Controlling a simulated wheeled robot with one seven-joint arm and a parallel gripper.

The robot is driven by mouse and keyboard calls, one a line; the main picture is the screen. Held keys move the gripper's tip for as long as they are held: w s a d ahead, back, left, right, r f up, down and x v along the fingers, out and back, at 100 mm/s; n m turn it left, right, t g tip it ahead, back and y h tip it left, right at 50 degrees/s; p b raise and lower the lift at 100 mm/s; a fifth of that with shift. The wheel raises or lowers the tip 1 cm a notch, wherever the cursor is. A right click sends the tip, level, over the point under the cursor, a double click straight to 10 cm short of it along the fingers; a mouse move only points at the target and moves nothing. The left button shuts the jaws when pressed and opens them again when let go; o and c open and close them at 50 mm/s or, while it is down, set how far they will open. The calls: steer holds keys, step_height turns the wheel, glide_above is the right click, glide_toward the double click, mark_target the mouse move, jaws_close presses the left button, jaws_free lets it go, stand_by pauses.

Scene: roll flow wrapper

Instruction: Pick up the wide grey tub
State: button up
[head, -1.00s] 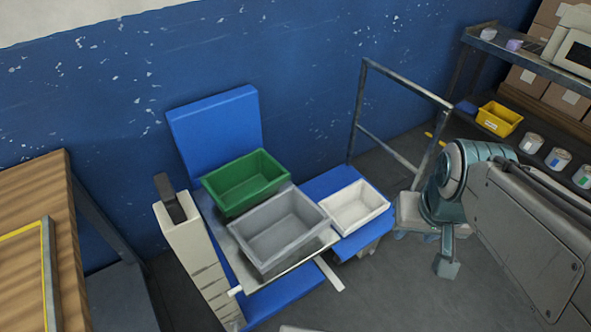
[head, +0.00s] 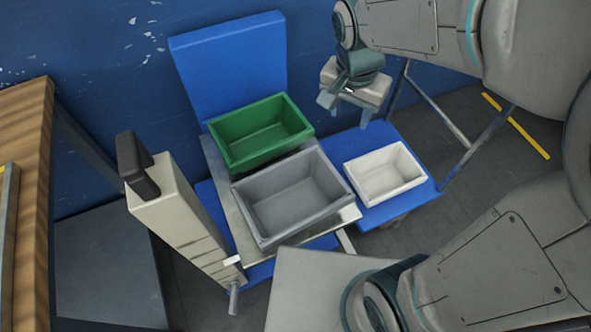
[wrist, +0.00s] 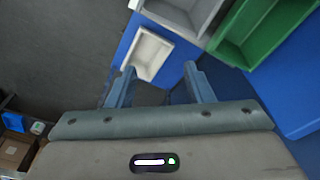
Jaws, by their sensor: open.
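The wide grey tub (head: 292,197) stands upright and looks empty on a metal plate (head: 222,170), in front of the green tub. In the wrist view only a corner of the grey tub (wrist: 185,12) shows at the top edge. My gripper (head: 343,112) is above and behind the white tub, to the upper right of the grey tub and apart from it. In the wrist view my gripper (wrist: 160,75) has its two blue-grey fingers spread with nothing between them.
A green tub (head: 260,132) sits directly behind the grey one. A smaller white tub (head: 385,174) is at its right on a blue surface (head: 415,205). A pale post with a dark handle (head: 135,165) stands at left. A wooden table (head: 25,150) is far left, a metal rail (head: 440,120) right.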

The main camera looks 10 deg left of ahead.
steer(key=w+a+f+m+h+b, duration=0.25)
steer(key=a+f+b, duration=0.35)
steer(key=a+f, duration=0.55)
steer(key=m+t+b, duration=0.1)
steer(key=m+b, duration=0.2)
steer(key=b, duration=0.1)
glide_toward(272, 168)
steer(key=shift+m+t+h, duration=0.25)
steer(key=shift+t, duration=0.05)
steer(key=x, duration=0.1)
steer(key=b+x, duration=0.1)
steer(key=x, duration=0.3)
steer(key=shift+a+f, duration=0.15)
steer(key=shift+a, duration=0.25)
steer(key=x, duration=0.1)
steer(key=b+x, duration=0.1)
steer(key=x, duration=0.2)
steer(key=shift+s+d+f+b, duration=0.3)
steer(key=shift+d+b, duration=0.1)
steer(key=shift+w+d+f, duration=0.2)
steer(key=shift+f, duration=0.4)
jaws_close()
